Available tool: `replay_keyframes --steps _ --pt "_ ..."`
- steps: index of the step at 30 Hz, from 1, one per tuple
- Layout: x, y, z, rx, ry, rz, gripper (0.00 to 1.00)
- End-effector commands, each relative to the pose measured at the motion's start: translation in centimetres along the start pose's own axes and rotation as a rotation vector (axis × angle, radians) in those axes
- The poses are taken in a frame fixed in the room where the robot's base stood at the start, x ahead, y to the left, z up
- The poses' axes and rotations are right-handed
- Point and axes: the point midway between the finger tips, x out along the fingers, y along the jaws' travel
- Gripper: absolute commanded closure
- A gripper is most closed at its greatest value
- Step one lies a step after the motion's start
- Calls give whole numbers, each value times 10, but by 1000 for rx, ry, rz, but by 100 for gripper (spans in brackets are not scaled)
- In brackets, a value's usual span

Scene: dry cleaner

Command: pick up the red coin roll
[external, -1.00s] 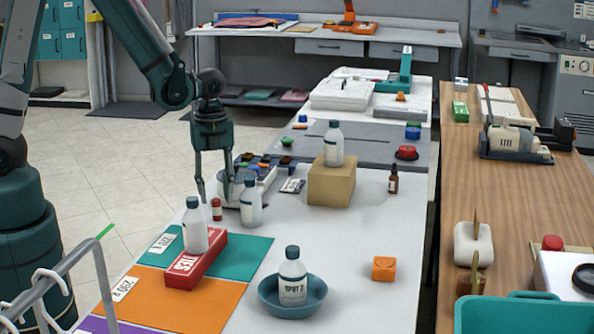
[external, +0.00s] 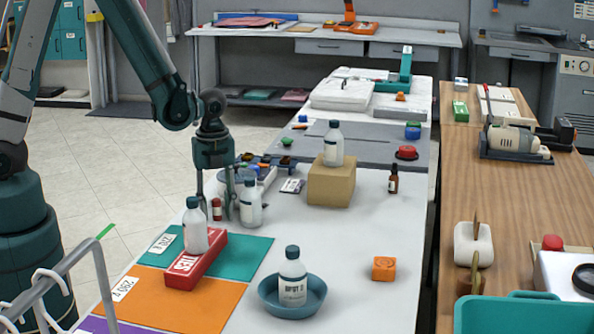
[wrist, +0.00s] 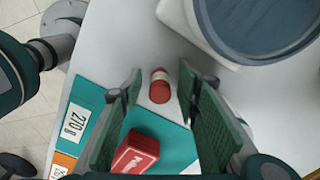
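The red coin roll (external: 217,209) stands on the white table just behind the teal mat. It also shows in the wrist view (wrist: 159,87), red with a pale band, between and beyond the fingertips. My gripper (external: 218,214) is low over the table, its fingers apart on either side of the roll in the external view. In the wrist view my gripper (wrist: 158,85) is open, with a gap between each finger and the roll. I cannot tell whether the fingertips reach down to its height.
A white bottle (external: 251,203) stands close to the right of my gripper. Another bottle (external: 195,228) stands on a red box (external: 194,262) on the teal mat (external: 240,254). A blue bowl (external: 293,300) holds a bottle.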

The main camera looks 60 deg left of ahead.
Motion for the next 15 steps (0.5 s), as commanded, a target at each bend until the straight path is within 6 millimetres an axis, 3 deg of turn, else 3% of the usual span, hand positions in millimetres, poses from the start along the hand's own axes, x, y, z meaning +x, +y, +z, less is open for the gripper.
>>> replay_keyframes --steps 11,15 --pt "0 0 0 0 0 0 67" --pt "0 0 0 0 0 0 83"
